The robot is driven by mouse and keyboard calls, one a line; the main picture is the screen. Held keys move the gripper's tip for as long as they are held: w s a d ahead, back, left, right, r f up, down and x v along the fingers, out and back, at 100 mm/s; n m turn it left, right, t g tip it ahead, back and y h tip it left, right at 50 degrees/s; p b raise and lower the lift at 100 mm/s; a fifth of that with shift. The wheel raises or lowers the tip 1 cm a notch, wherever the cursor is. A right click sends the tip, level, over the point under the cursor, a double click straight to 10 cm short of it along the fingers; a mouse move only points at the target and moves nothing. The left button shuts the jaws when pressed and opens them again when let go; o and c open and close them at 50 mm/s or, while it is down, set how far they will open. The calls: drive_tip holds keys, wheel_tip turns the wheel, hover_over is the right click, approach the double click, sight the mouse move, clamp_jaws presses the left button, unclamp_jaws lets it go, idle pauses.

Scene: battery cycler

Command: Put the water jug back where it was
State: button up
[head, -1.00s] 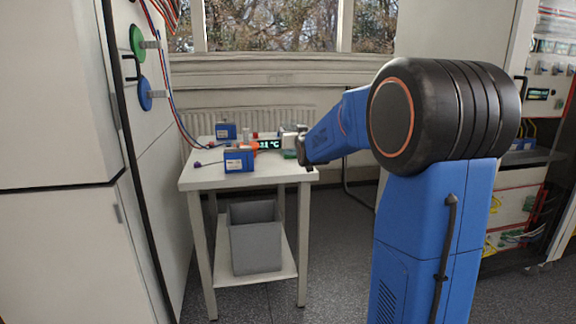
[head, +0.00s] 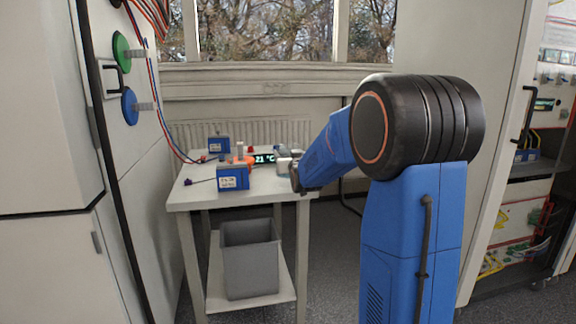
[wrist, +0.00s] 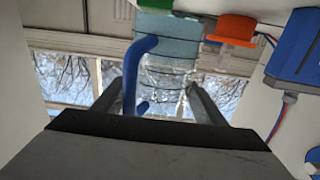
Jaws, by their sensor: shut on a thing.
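The water jug (wrist: 168,65) is a clear, ringed vessel with a blue handle (wrist: 131,75). In the wrist view it stands between the two fingers of my gripper (wrist: 155,100), which is shut on it. In the head view my gripper (head: 297,178) is at the right end of the white table (head: 240,196). A pale shape beside the fingers there may be the jug, but it is mostly hidden. I cannot tell whether the jug touches the tabletop.
On the table stand a blue box (head: 233,178), another blue box (head: 219,146) behind it, a temperature display (head: 264,158) and an orange item (head: 240,161). A grey bin (head: 249,262) sits on the lower shelf. A tall cabinet is at left, an equipment rack at right.

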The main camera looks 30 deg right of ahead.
drive_tip(key=shift+f, duration=1.8)
drive_tip(key=o, duration=2)
drive_tip(key=shift+f, duration=0.1)
